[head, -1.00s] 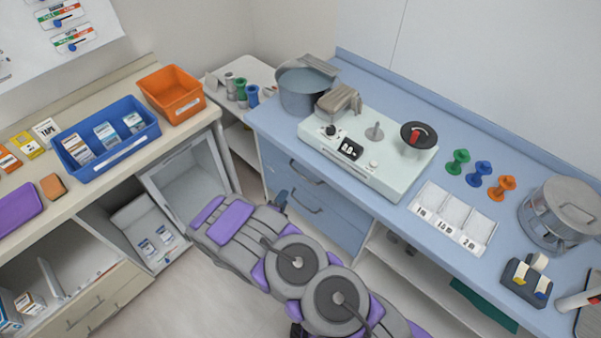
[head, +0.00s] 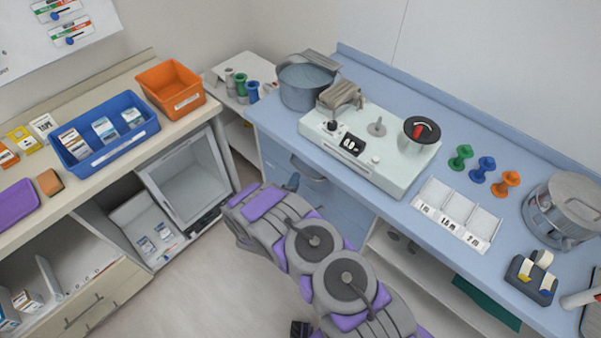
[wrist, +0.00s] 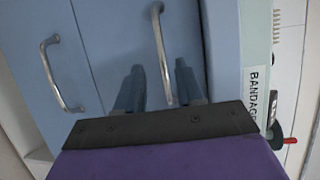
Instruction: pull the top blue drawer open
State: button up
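The top blue drawer (head: 272,152) is under the blue counter, and its front looks flush and closed. Its metal bar handle (head: 306,171) shows just past my gripper (head: 292,182). In the wrist view, the top drawer front (wrist: 112,35) fills the middle, with its handle (wrist: 161,50) standing lengthwise. My gripper (wrist: 159,72) is open there, one finger on each side of the handle. I cannot tell whether either finger touches it. My arm hides part of the drawer fronts in the head view.
The lower blue drawer's handle (wrist: 56,75) is at left in the wrist view. A pale device (head: 370,150) and a pot (head: 306,85) stand on the counter (head: 420,110) above. Floor (head: 235,290) is clear between.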

aim_at(301, 170)
jog(key=b+x, duration=0.1)
jog(key=x, duration=0.5)
jog(key=shift+w+d, duration=0.15)
jog(key=shift+w, duration=0.1)
jog(key=shift+c, duration=0.3)
grip_shut()
